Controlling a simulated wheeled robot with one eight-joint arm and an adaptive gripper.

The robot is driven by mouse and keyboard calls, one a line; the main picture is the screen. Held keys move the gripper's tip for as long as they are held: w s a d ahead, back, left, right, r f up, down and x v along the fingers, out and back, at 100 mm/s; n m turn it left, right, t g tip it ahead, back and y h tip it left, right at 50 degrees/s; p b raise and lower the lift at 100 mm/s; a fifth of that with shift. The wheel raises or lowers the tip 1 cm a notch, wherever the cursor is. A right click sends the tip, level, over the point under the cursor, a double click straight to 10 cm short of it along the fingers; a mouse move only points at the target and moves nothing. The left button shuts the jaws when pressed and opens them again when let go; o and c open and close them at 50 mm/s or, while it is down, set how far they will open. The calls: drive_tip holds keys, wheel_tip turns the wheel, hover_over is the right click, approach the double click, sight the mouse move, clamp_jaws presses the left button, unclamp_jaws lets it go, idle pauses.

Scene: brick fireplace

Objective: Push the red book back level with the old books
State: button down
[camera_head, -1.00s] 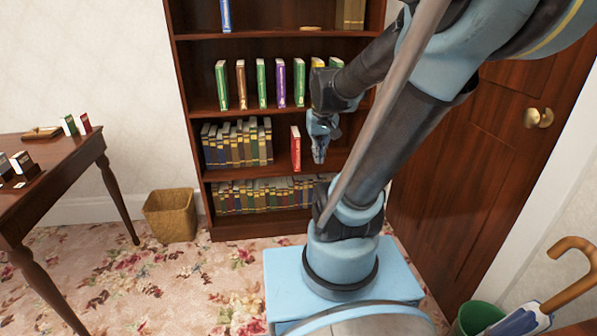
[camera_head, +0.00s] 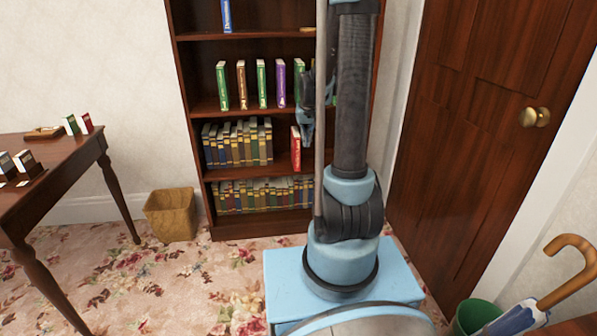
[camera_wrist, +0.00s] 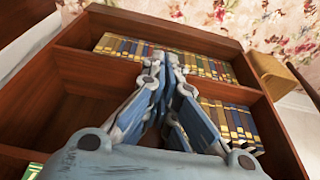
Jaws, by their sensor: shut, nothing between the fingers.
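The red book (camera_head: 296,149) stands upright on the third shelf, a small gap to the right of the row of old books (camera_head: 238,144). Whether its spine is level with theirs is hard to tell. My gripper (camera_head: 307,138) is just right of the red book's spine, partly hidden behind my arm; contact cannot be told. In the wrist view my gripper (camera_wrist: 168,60) is shut and empty, pointing into the bookcase. The old books (camera_wrist: 229,125) show there right of the fingers. The red book does not show in that view and may be behind the fingers.
The bookcase (camera_head: 187,100) has a shelf of spaced books (camera_head: 262,83) above and a full row (camera_head: 250,196) below. A door (camera_head: 470,130) stands at right, a table (camera_head: 40,185) and wastebasket (camera_head: 171,215) at left. Bare shelf (camera_wrist: 85,107) shows left of the fingers.

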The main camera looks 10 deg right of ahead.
sight(298, 168)
drive_tip(key=w+f, duration=0.6)
drive_tip(key=f, duration=0.3)
drive_tip(key=w+f, duration=0.7)
drive_tip(key=f, duration=0.1)
drive_tip(key=w+f, duration=0.6)
drive_tip(key=f, duration=0.3)
drive_tip(key=shift+w+f, duration=0.3)
drive_tip(key=shift+f, duration=0.05)
drive_tip(key=shift+w, duration=0.9)
drive_tip(key=shift+w, duration=0.15)
